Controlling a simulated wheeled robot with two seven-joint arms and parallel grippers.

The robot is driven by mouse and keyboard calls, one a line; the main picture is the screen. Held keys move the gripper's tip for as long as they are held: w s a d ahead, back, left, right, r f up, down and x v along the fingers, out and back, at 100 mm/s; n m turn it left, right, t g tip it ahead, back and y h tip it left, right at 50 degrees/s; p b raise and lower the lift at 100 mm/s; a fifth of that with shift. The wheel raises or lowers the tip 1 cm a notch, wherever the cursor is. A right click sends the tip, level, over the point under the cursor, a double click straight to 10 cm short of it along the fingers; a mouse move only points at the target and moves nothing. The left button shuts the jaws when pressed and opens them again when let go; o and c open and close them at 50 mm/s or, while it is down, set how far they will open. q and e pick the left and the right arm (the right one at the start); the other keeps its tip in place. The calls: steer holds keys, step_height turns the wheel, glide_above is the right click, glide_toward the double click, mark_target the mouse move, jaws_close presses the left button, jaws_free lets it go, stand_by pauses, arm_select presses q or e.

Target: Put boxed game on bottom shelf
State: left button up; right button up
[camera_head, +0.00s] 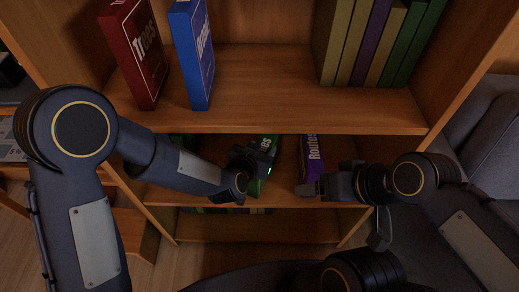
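A green box (255,187) with pale lettering is on the middle shelf, tilted to the right. My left gripper (262,157) is in front of it and covers its middle. The fingers are hard to make out in the dark, so I cannot tell whether they are closed on the box. A purple box (313,152) lettered "Routes" stands on the same shelf to the right. My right gripper (308,189) points left just below and in front of the purple box. Its finger opening cannot be made out. The bottom shelf (265,229) shows below, partly hidden by my arms.
A red box (141,55) lettered "Trees" and a blue box (196,55) stand on the upper shelf (265,85). Several books (365,40) stand at its right end. More books (225,210) sit in the dark bottom level. A grey sofa (490,135) is at right.

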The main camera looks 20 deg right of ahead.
arm_select(q)
steer(key=shift+o, duration=1.2)
steer(key=shift+w+d, duration=0.1)
steer(key=shift+r, duration=0.2)
steer(key=shift+s+a+r+p, duration=0.2)
steer(key=shift+r+p, duration=0.05)
steer(key=shift+p, duration=0.05)
steer(key=p+v, duration=0.2)
steer(key=v, duration=0.9)
steer(key=shift+s, duration=0.25)
steer(key=shift+a, duration=0.1)
